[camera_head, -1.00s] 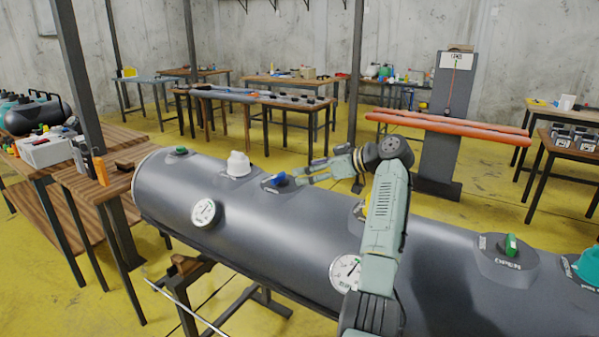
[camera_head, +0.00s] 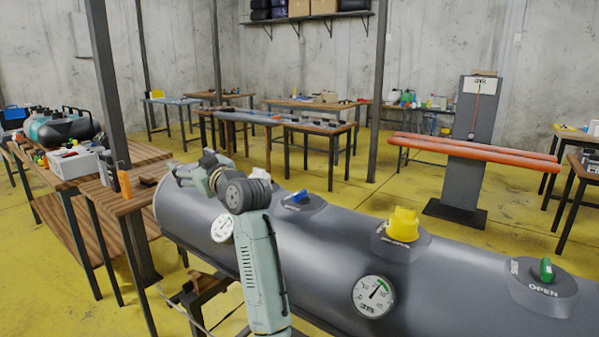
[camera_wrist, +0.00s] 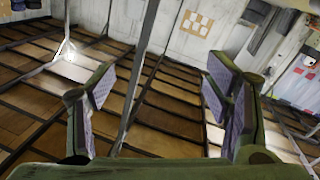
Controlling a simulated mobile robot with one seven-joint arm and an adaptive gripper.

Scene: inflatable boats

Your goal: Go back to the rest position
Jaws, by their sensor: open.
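My gripper (camera_head: 184,177) is at the left end of the grey inflatable tube, above and in front of it in the head view. In the wrist view my gripper (camera_wrist: 160,95) has its two padded fingers wide apart, with nothing between them. The wrist camera looks up at the ceiling and walls. The grey tube (camera_head: 330,250) lies across the foreground. It carries a blue valve knob (camera_head: 298,196), a yellow knob (camera_head: 403,224), a green knob (camera_head: 546,269) marked OPEN, and pressure gauges (camera_head: 373,296). My arm hides part of the tube's left end.
A wooden table (camera_head: 130,198) with an orange bottle (camera_head: 123,180) and a white box (camera_head: 75,163) stands at the left, close to the tube's end. Yellow floor lies open behind the tube.

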